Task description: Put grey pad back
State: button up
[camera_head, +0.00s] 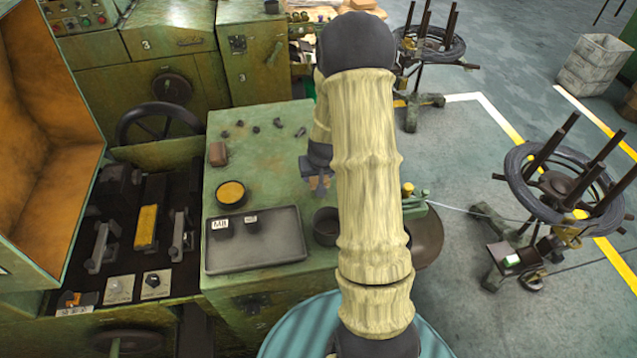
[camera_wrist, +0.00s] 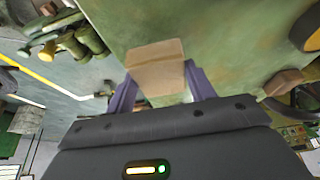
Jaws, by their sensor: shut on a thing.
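My gripper (camera_head: 318,184) hangs over the green machine top, left of my arm, with its fingers pointing down. In the wrist view my gripper (camera_wrist: 160,80) is shut on a flat-sided pad (camera_wrist: 157,68), which looks tan or beige rather than grey. The pad sits between the two purple-grey fingers, with green surface behind it. In the head view the held pad cannot be made out clearly. A separate brown block (camera_head: 217,154) lies at the left edge of the machine top; it also shows in the wrist view (camera_wrist: 283,82).
The green machine top (camera_head: 275,180) carries a dish with yellow contents (camera_head: 230,193), a dark tray (camera_head: 265,254) with two small black boxes, a dark round cup (camera_head: 326,226) and several small dark parts at the back. Its middle is clear. Wire reels (camera_head: 560,185) stand right.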

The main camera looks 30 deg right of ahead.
jog(key=shift+f+p, duration=0.6)
jog(key=shift+f, duration=1.5)
jog(key=shift+f, duration=0.15)
jog(key=o, duration=0.9)
jog(key=shift+r, duration=0.25)
jog(key=shift+s+r+b, duration=0.15)
jog(key=shift+r+b, duration=0.15)
jog(key=shift+r, duration=0.4)
jog(key=b+v, duration=0.1)
jog(key=v, duration=0.9)
jog(key=shift+s+a+r+b, duration=0.15)
jog(key=shift+s+b, duration=0.1)
jog(key=shift+b, duration=0.15)
